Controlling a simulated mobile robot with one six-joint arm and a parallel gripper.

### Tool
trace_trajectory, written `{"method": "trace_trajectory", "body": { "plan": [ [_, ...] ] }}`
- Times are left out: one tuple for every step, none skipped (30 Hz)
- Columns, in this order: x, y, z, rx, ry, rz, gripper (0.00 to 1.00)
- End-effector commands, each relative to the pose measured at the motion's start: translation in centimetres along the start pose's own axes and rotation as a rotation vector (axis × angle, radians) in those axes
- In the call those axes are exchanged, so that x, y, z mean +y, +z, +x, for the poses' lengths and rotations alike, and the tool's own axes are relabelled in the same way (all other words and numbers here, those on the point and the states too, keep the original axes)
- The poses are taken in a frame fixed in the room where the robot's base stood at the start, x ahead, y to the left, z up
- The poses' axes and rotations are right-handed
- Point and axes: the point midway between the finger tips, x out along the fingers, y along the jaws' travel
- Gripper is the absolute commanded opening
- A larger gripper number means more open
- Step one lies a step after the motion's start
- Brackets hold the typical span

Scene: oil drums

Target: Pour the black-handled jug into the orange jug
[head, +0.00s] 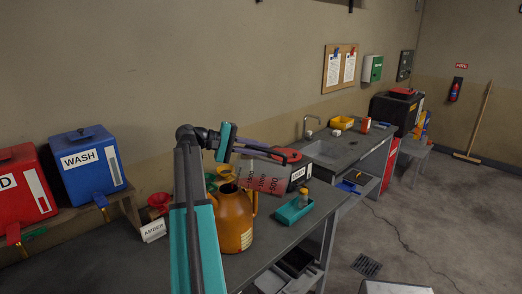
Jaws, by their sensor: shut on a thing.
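The orange jug (238,222) stands on the grey bench, its round opening facing up and a pale label on its side. The black-handled jug (268,178) is a clear jug with red markings. It is held in the air, tipped almost onto its side, its left end just above the orange jug's opening. My gripper (288,155) is shut on it at its upper right side. The handle is mostly hidden by the gripper. I cannot make out any liquid stream. My teal arm passes in front of the orange jug's left side.
A teal tray (293,211) with a small amber bottle stands right of the orange jug. A red funnel (158,200), an AMBER card (153,231) and green items are at left. Blue (88,165) and red (25,188) drums stand on a shelf. A sink (325,151) lies farther right.

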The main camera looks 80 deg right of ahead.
Motion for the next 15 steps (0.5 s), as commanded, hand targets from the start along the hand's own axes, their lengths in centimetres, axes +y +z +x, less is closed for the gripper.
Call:
{"method": "trace_trajectory", "body": {
  "plan": [
    [0.12,-0.06,-0.14,-0.001,0.007,-0.002,0.00],
    [0.13,-0.08,-0.19,-0.001,0.010,-0.003,0.00],
    [0.16,-0.10,-0.27,-0.002,0.014,-0.005,0.00],
    [0.18,-0.12,-0.32,-0.003,0.017,-0.006,0.00],
    [0.21,-0.14,-0.38,-0.004,0.021,-0.007,0.00],
    [0.23,-0.17,-0.45,-0.005,0.025,-0.009,0.00],
    [0.25,-0.19,-0.51,-0.006,0.028,-0.010,0.00],
    [0.25,-0.21,-0.57,-0.006,0.031,-0.011,0.00],
    [0.27,-0.24,-0.64,-0.007,0.034,-0.013,0.00],
    [0.28,-0.26,-0.69,-0.008,0.037,-0.014,0.00],
    [0.29,-0.29,-0.74,-0.008,0.040,-0.016,0.00],
    [0.31,-0.31,-0.82,-0.009,0.045,-0.017,0.00],
    [0.33,-0.33,-0.88,-0.010,0.048,-0.019,0.00],
    [0.35,-0.35,-0.93,-0.011,0.051,-0.020,0.00],
    [0.37,-0.39,-1.01,-0.012,0.055,-0.022,0.00]
  ]
}}
